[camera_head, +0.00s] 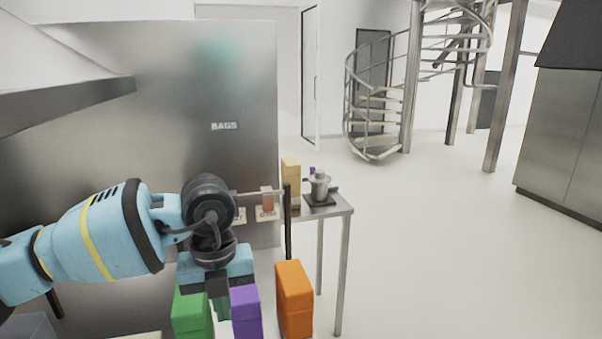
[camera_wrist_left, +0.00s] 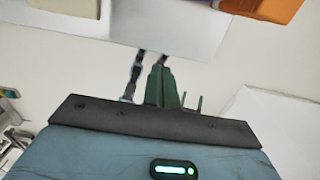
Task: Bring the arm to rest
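My left arm, pale blue with a yellow stripe, reaches in from the left in the head view. I cannot tell whether the fingers touch either box. My right gripper is not in view.
An orange box (camera_head: 294,297) stands right of the purple one. A steel side table (camera_head: 338,206) behind holds a metal pot (camera_head: 319,186) and a tan box (camera_head: 290,180). A steel panel marked BAGS (camera_head: 224,90) rises behind my arm. Open floor lies to the right.

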